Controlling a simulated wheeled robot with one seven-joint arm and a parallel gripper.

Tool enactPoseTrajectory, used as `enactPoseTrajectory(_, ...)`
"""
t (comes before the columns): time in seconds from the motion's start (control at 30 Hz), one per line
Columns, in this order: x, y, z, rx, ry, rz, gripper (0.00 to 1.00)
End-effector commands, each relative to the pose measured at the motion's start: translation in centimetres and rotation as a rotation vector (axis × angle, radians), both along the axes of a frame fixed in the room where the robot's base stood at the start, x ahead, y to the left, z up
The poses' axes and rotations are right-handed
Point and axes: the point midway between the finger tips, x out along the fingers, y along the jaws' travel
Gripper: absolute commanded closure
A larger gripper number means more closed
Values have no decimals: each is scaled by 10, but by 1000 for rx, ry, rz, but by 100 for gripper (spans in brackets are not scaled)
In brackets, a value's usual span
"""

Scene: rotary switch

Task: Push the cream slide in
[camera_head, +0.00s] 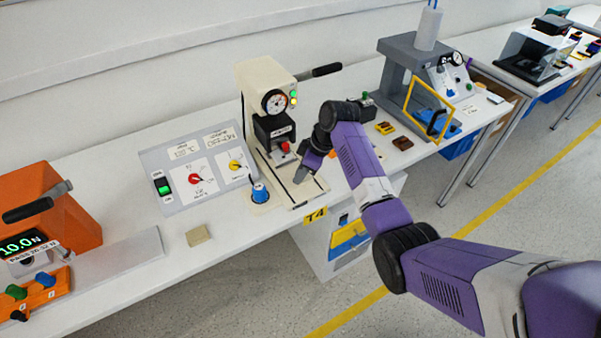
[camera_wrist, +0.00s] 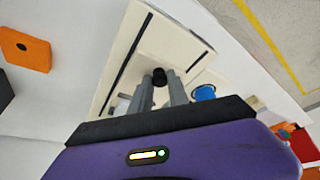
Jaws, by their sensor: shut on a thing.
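The cream slide (camera_wrist: 168,42) lies between two dark grooves on the cream base of the press in the wrist view. Its small black knob (camera_wrist: 160,77) sits between my fingertips. My gripper (camera_wrist: 160,84) is shut on this knob. In the head view my gripper (camera_head: 301,177) reaches down to the front of the cream press (camera_head: 262,78), over the slide (camera_head: 296,190). My arm and fingers hide the knob and part of the slide there.
A blue knob (camera_head: 260,192) stands just left of the base, close to my fingers. A switch panel (camera_head: 195,170) is further left, with a small tan block (camera_head: 198,235) in front. A grey press with a yellow frame (camera_head: 428,103) stands to the right.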

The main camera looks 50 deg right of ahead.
Motion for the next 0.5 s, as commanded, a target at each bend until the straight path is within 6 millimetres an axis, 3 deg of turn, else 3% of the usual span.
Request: enactPoseTrajectory(0.5, 42, -12, 0, -2, -3, 0, 100)
